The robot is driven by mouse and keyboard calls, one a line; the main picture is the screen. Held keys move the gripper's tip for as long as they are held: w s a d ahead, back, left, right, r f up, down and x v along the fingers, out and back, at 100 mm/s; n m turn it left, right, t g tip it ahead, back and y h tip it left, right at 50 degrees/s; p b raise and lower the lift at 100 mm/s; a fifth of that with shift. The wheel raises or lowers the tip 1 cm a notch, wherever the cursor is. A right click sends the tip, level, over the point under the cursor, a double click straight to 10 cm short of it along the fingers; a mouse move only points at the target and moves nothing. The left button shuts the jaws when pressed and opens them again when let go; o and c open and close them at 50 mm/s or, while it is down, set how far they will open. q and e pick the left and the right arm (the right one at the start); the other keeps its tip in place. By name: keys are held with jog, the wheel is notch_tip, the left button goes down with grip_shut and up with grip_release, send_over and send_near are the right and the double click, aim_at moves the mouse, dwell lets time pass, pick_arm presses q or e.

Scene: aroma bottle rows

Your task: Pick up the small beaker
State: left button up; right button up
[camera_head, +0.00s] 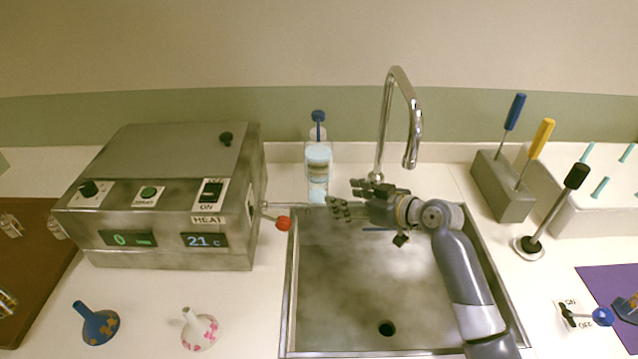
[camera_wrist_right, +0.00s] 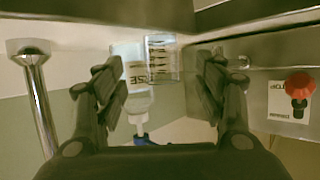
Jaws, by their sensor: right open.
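The small beaker (camera_wrist_right: 162,52) is clear with dark graduation marks. In the right wrist view it shows upside down, between and beyond my fingers. Beside it is a bottle (camera_wrist_right: 136,75) with a blue cap and a partly hidden label. In the head view the bottle (camera_head: 318,160) stands behind the sink's back left corner; the beaker's outline is hard to separate from it there. My right gripper (camera_head: 347,197) is over the sink's back edge, pointing left, open and empty. Its open fingers (camera_wrist_right: 158,78) frame the beaker without visibly touching it. My left gripper is out of view.
A metal heater box (camera_head: 160,200) with a red knob (camera_head: 283,224) stands left of the sink (camera_head: 350,290). The faucet (camera_head: 387,120) rises behind my right gripper. Two funnels (camera_head: 97,325) lie front left. A tool block (camera_head: 500,188) stands at right.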

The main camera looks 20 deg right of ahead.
aim_at(325, 192)
jog(key=shift+x, duration=1.1)
jog(key=shift+w+a, duration=0.2)
jog(key=p+x, duration=0.1)
jog(key=x, duration=0.1)
jog(key=shift+w+a, duration=0.2)
jog(key=shift+w, duration=0.05)
jog(key=shift+p+x, duration=0.4)
jog(key=shift+x, duration=0.6)
jog(key=shift+w+a+f, duration=0.1)
jog(key=shift+w+f, duration=0.15)
jog(key=shift+w, duration=0.05)
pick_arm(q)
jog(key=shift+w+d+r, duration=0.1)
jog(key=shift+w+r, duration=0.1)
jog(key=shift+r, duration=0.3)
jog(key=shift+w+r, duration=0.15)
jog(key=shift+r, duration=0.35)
pick_arm(e)
jog(key=c, duration=1.2)
